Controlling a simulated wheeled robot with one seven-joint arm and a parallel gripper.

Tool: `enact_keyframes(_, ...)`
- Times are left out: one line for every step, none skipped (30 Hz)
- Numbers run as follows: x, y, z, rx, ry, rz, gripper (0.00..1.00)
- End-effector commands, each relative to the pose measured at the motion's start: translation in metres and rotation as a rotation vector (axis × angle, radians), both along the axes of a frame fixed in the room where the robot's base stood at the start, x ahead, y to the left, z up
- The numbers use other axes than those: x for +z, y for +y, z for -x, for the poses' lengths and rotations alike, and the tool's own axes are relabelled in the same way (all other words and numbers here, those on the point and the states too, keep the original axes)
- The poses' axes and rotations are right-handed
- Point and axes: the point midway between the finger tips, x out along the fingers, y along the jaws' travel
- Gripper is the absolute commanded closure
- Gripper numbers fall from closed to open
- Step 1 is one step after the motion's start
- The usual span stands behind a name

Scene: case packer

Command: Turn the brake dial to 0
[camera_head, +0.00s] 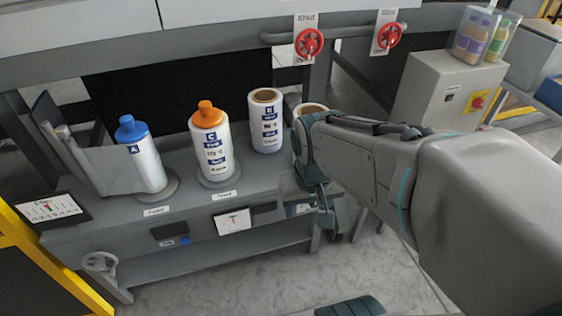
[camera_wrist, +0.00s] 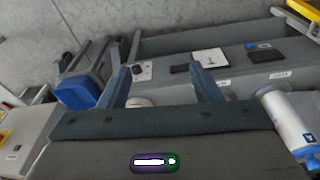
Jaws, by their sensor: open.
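A small pale plate with a dark knob-like spot, possibly the brake dial, is on the bench front in the wrist view (camera_wrist: 143,70). It lies between my finger lines, nearer the left finger. Its markings are too small to read. In the head view that part of the bench front is partly hidden by my gripper (camera_head: 325,212). My gripper is open and empty, its two fingers wide apart in the wrist view (camera_wrist: 160,68). It hangs in front of the bench's right end. I cannot tell its distance from the plate.
The grey bench (camera_head: 120,228) carries a blue-capped bottle (camera_head: 145,165), an orange-capped bottle (camera_head: 212,150) and a white roll (camera_head: 266,125). A marked card (camera_head: 233,221) is on its front. Red valve wheels (camera_head: 309,43) hang behind. A grey cabinet (camera_head: 440,95) stands right.

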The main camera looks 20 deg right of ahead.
Motion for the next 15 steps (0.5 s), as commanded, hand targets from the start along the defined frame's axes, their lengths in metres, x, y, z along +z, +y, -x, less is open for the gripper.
enact_keyframes(-0.019,-0.011,-0.006,-0.057,0.014,0.015,0.42)
enact_keyframes(-0.029,-0.018,-0.010,-0.093,0.020,0.024,0.42)
enact_keyframes(-0.043,-0.027,-0.016,-0.145,0.025,0.036,0.42)
enact_keyframes(-0.055,-0.035,-0.020,-0.184,0.029,0.045,0.42)
enact_keyframes(-0.068,-0.043,-0.024,-0.226,0.032,0.051,0.42)
enact_keyframes(-0.084,-0.053,-0.029,-0.278,0.036,0.058,0.42)
enact_keyframes(-0.097,-0.061,-0.032,-0.317,0.038,0.060,0.42)
enact_keyframes(-0.109,-0.068,-0.034,-0.354,0.040,0.061,0.42)
enact_keyframes(-0.126,-0.077,-0.037,-0.403,0.042,0.059,0.42)
enact_keyframes(-0.139,-0.083,-0.039,-0.439,0.043,0.055,0.42)
enact_keyframes(-0.152,-0.090,-0.040,-0.476,0.044,0.049,0.42)
enact_keyframes(-0.170,-0.098,-0.041,-0.524,0.045,0.038,0.42)
enact_keyframes(-0.183,-0.103,-0.042,-0.560,0.046,0.028,0.42)
enact_keyframes(-0.196,-0.108,-0.042,-0.594,0.046,0.015,0.42)
enact_keyframes(-0.214,-0.114,-0.042,-0.643,0.047,-0.006,0.42)
